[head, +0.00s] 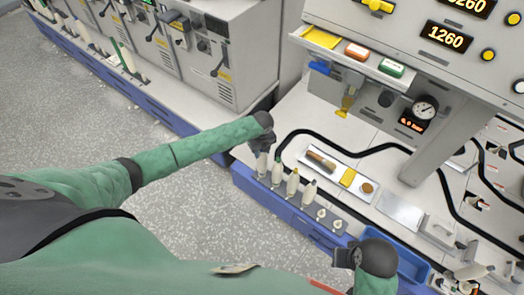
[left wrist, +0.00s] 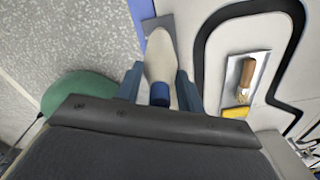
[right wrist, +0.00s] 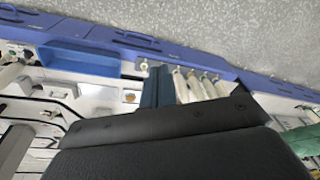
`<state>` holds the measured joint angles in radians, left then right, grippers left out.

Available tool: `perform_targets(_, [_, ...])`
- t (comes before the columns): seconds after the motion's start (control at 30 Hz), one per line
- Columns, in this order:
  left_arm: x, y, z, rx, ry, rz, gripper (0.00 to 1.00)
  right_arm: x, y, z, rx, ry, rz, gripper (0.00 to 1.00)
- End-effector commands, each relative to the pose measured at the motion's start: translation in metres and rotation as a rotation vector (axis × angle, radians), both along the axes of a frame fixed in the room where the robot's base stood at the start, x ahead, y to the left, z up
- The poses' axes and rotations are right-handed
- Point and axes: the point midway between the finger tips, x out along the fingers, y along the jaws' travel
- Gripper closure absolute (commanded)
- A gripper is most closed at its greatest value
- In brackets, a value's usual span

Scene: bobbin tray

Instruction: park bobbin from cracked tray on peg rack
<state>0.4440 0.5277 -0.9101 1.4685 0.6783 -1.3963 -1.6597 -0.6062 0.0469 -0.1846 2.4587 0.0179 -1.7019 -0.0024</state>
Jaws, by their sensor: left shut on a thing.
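My left gripper (head: 261,150) is at the left end of a row of pale bobbins along the bench's front edge. It is shut on a cream bobbin with a blue band (left wrist: 160,58); I cannot tell whether this bobbin rests on a peg. The peg rack (head: 321,214) has other upright bobbins (head: 292,184) to the right, then two short pegs without bobbins. My right gripper (head: 348,256) is low at the front; its fingers (right wrist: 158,86) look closed together and empty. No crack is visible in any tray.
A shallow tray (head: 334,180) behind the rack holds a brown piece, a yellow piece and a round brown piece. A blue bin (head: 410,267) is at the right front. A black cable-like track (head: 375,149) curves behind. A grey column (head: 435,145) stands at the right.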

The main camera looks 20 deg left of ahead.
Motion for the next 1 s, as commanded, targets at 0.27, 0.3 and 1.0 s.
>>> perform_targets(0.27, [0.0,0.0,-0.005,0.0,0.0,0.0,1.0,0.0,0.0,-0.002,0.0,0.0,0.0,1.0])
perform_targets(0.3, [0.0,0.0,-0.005,0.0,0.0,0.0,1.0,0.0,0.0,-0.003,0.0,0.0,0.0,1.0])
perform_targets(1.0, [0.0,0.0,-0.005,0.0,0.0,0.0,0.53,0.004,0.0,-0.021,-0.004,0.004,-0.001,1.0])
